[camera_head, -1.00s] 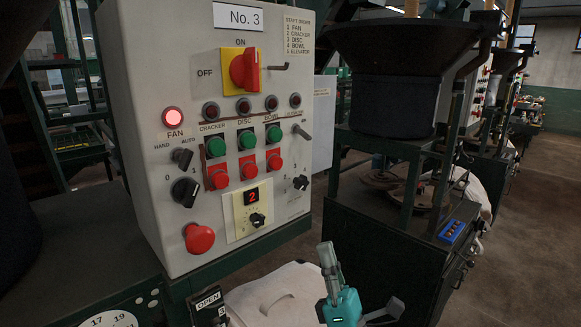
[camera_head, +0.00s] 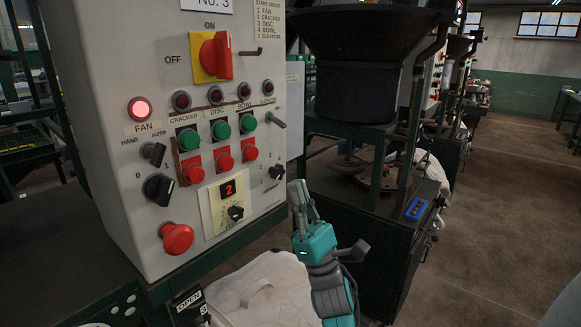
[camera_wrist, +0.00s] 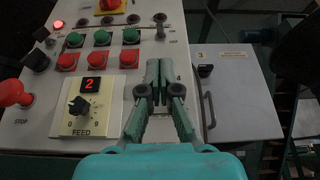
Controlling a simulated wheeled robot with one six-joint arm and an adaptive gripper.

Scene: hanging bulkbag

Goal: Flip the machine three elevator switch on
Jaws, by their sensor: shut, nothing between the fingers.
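The No. 3 panel (camera_head: 110,110) fills the left of the head view. Its elevator switch (camera_head: 277,122) is a small grey toggle lever below the dark elevator lamp (camera_head: 267,87), at the panel's right side. The toggle (camera_wrist: 160,22) also shows in the wrist view, beside small ON and OFF marks. I cannot tell surely which way it is thrown. My gripper (camera_head: 298,187) is shut and empty, below and right of the toggle. In the wrist view my fingertips (camera_wrist: 159,63) point up the panel toward the toggle, apart from it.
The red fan lamp (camera_head: 141,109) is lit. Green buttons (camera_head: 221,129), red buttons (camera_head: 225,162) and a feed dial (camera_head: 236,213) are left of my gripper. A dark machine (camera_head: 350,95) stands to the right. A pale sack (camera_head: 265,290) lies below the panel.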

